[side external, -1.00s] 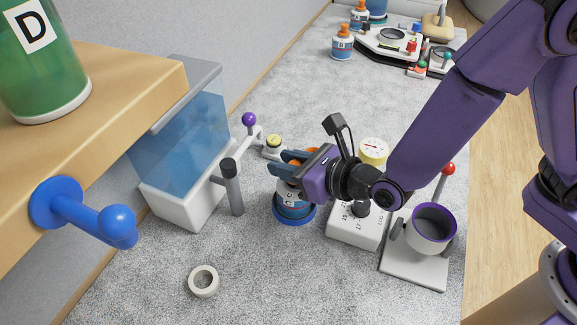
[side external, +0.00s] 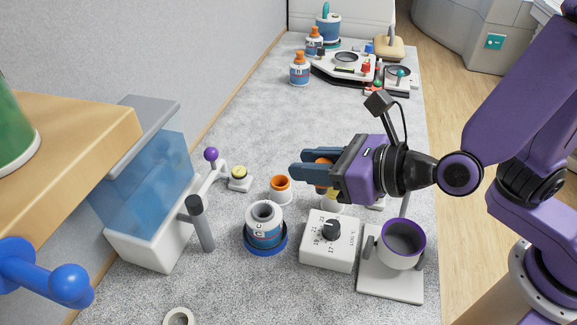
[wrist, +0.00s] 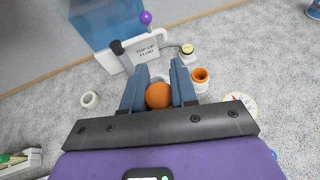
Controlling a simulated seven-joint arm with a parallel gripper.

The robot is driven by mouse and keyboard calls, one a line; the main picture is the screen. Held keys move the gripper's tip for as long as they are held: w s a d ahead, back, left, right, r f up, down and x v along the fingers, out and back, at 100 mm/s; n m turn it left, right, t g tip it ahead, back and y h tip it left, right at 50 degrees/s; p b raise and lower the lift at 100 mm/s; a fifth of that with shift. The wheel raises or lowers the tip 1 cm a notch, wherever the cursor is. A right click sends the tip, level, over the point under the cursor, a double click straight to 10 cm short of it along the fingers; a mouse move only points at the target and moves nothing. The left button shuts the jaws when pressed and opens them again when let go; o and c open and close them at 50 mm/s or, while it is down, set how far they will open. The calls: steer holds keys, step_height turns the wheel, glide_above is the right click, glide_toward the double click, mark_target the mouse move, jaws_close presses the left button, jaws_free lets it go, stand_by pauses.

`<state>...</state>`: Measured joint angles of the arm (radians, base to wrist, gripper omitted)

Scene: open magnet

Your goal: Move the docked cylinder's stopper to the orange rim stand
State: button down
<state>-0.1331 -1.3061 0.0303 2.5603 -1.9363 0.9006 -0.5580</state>
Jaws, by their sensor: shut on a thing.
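My gripper (side external: 304,170) is shut on the orange stopper (side external: 323,162), which shows round between the blue fingers in the wrist view (wrist: 159,95). The stopper is held in the air, clear of the docked cylinder. The cylinder (side external: 265,232), white and blue with a letter C, stands upright in a blue ring dock (side external: 266,249), its top open. The orange rim stand (side external: 280,190), a small white cup with an orange rim, stands on the bench behind the cylinder. In the wrist view the stand (wrist: 201,79) is just right of the fingers.
A blue tank (side external: 150,190) with a purple-knobbed lever (side external: 211,154) is at left. A yellow-topped button (side external: 239,173) sits near the stand. A white ring (side external: 179,317) lies in front.

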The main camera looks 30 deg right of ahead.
steer(key=shift+w+d+v, duration=0.15)
steer(key=shift+d+v, duration=0.05)
steer(key=shift+v, duration=0.75)
steer(key=shift+w+d+v, duration=0.1)
steer(key=shift+d+v, duration=0.05)
steer(key=shift+v, duration=0.85)
steer(key=w+d+m+h, duration=0.1)
steer(key=w+d+h, duration=0.1)
steer(key=w+d+f+m+t+h, duration=0.1)
steer(key=w+d+m, duration=0.1)
steer(key=w+d+f+m+h, duration=0.1)
steer(key=w+d+m+h, duration=0.1)
steer(key=shift+w+f+t+h, duration=0.1)
steer(key=shift+w+t+h, duration=0.05)
steer(key=shift+t+h, duration=0.2)
steer(key=w+a+f, duration=0.4)
steer(key=w+a, duration=0.1)
steer(key=w, duration=0.2)
glide_above(276, 176)
steer(key=shift+w+f, duration=0.1)
steer(key=shift+f, duration=4.25)
steer(key=shift+f, duration=0.5)
